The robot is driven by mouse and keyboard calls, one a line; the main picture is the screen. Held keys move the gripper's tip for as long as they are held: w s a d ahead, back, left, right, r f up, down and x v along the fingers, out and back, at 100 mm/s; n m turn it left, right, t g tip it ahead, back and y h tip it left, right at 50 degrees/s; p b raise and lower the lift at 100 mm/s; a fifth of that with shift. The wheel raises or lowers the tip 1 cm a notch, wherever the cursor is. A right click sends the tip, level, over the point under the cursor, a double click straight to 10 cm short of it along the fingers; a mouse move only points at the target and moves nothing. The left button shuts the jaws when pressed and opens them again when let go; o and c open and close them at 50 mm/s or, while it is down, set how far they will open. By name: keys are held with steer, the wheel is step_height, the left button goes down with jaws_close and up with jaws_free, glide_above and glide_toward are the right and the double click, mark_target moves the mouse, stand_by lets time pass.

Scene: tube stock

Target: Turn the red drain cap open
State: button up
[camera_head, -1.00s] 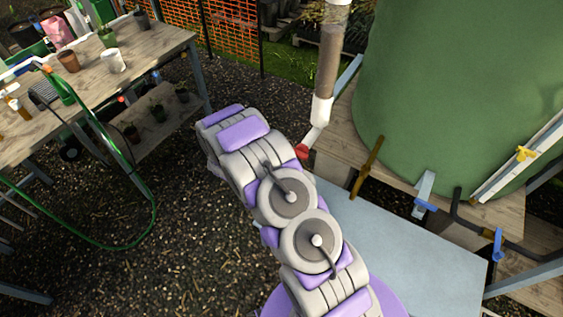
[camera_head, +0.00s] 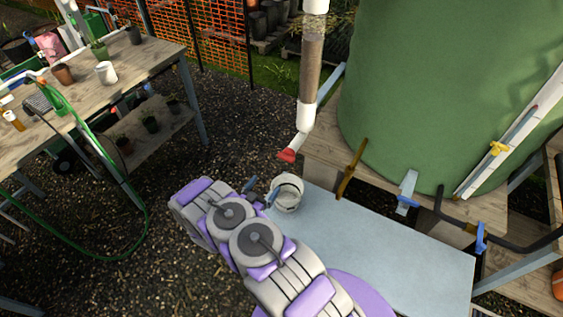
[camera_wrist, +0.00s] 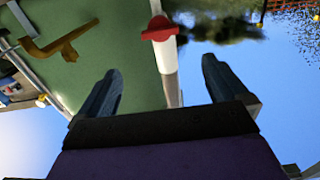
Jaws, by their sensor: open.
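The red drain cap (camera_head: 287,155) sits on the lower end of a white angled pipe fitting, below a clear tube (camera_head: 311,70) with brown contents. In the wrist view the red cap (camera_wrist: 158,29) shows near the top middle, beyond the fingertips and a little left of midway between them. My gripper (camera_wrist: 160,80) is open, with two dark blue fingers apart and nothing between them. In the head view my gripper (camera_head: 262,190) is below and to the left of the cap, apart from it, next to a white bucket.
The white bucket (camera_head: 287,193) stands at the corner of a pale blue-grey platform (camera_head: 380,240). A green tank (camera_head: 430,90) on a wooden stand fills the right side, with a brown lever (camera_head: 353,168) and blue valves (camera_head: 407,192). A potting table (camera_head: 130,65) stands left.

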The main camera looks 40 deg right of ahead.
mark_target(285, 159)
steer(key=b+x, duration=0.3)
steer(key=x, duration=1.2)
steer(key=shift+w+d, duration=0.1)
steer(key=shift+d, duration=0.15)
steer(key=shift+c, duration=0.5)
steer(key=c, duration=0.8)
steer(key=shift+c, duration=0.2)
